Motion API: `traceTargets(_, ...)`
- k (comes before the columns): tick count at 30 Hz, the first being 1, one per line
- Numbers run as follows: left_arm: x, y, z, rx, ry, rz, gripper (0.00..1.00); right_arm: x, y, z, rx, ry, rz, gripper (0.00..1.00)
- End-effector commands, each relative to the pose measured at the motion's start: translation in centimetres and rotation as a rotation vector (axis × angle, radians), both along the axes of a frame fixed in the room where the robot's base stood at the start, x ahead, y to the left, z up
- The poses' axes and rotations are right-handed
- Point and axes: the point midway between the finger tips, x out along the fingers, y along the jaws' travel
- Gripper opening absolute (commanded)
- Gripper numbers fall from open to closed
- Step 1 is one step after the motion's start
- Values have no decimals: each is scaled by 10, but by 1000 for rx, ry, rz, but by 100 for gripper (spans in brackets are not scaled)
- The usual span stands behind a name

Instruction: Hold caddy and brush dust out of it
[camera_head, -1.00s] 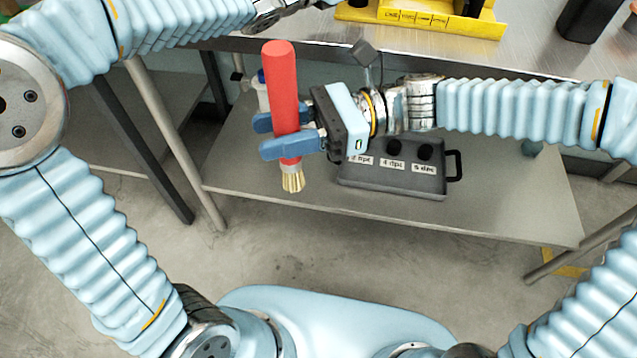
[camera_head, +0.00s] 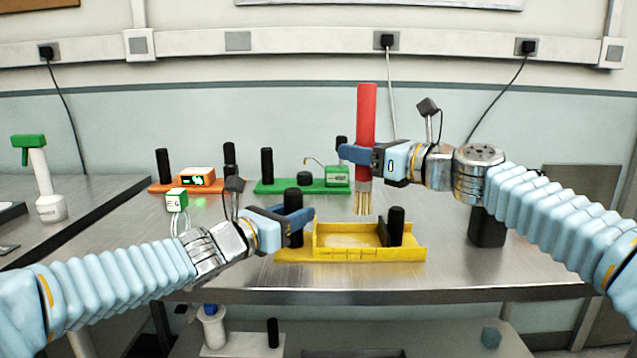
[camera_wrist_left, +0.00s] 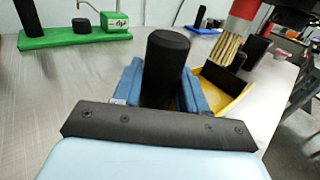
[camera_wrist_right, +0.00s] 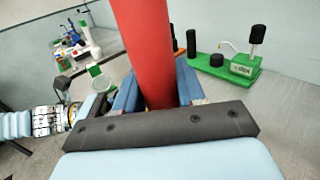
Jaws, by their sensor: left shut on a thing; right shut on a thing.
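The yellow caddy (camera_head: 370,254) sits on the steel table in the head view, with a black post at each end and an open tray between them. My left gripper (camera_head: 300,218) is shut on the caddy's left black post (camera_wrist_left: 166,62). My right gripper (camera_head: 352,155) is shut on the red handle of the brush (camera_head: 366,115), which is upright. The brush's pale bristles (camera_head: 362,203) point down, just above the back of the caddy's tray and apart from its floor. The handle also shows between the fingers in the right wrist view (camera_wrist_right: 150,50).
Behind stand a green module (camera_head: 290,187) and an orange module (camera_head: 172,187) with black posts. A small meter marked with green (camera_head: 177,200) is left of the caddy. A black container (camera_head: 487,228) stands to the right. A green-topped white device (camera_head: 40,180) is far left.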

Motion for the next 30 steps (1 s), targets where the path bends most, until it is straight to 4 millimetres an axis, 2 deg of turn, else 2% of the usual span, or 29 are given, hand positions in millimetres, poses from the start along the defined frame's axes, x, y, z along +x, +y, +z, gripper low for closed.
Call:
traceTargets(3, 0, 0, 0, 0, 0, 0, 0, 12, -11, 2, 0, 0, -41, 0)
traceTargets(6, 0, 0, 0, 0, 0, 0, 0, 15, -14, -1, 0, 1, -52, 0)
traceTargets(21, 0, 0, 0, 1, 1, -1, 0, 14, -14, -45, 1, 2, -50, 0)
traceTargets(30, 0, 0, 0, 1, 1, 0, 0, 14, -13, -52, -1, 1, -50, 0)
